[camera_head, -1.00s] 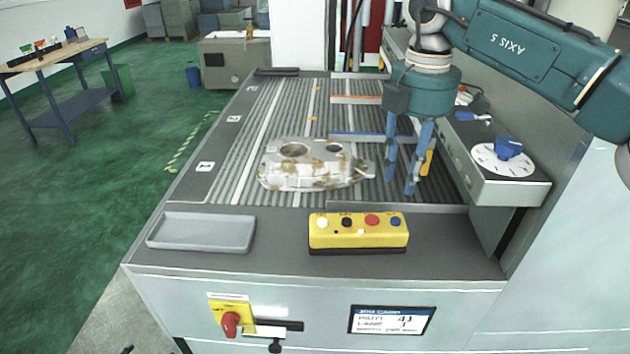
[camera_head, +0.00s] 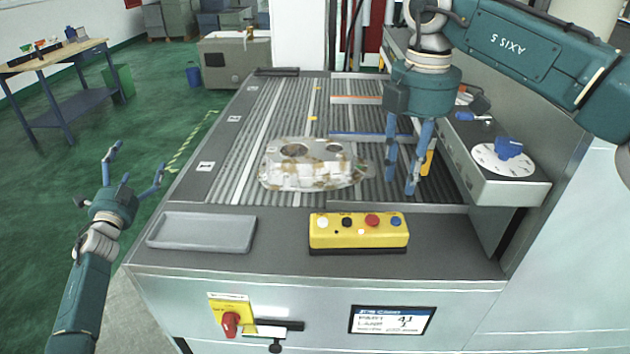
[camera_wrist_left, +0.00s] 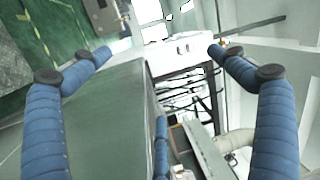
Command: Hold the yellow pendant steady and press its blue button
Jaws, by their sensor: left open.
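The yellow pendant (camera_head: 358,233) lies on the grey front ledge of the machine. Its top carries a white, a black, a red and a blue button (camera_head: 395,221), the blue one at the right end. My left gripper (camera_head: 138,172) is open and empty, left of the machine and well apart from the pendant. Its spread blue fingers also show in the left wrist view (camera_wrist_left: 160,60), with nothing between them. My right gripper (camera_head: 402,185) points down over the ribbed bed, behind the pendant's right end. Its two fingers are apart with nothing seen between them.
A grey tray (camera_head: 203,247) lies on the ledge left of the pendant. An aluminium casting (camera_head: 312,172) sits on the ribbed bed behind. A side box with a white dial (camera_head: 500,160) stands at the right. The ledge between tray and pendant is clear.

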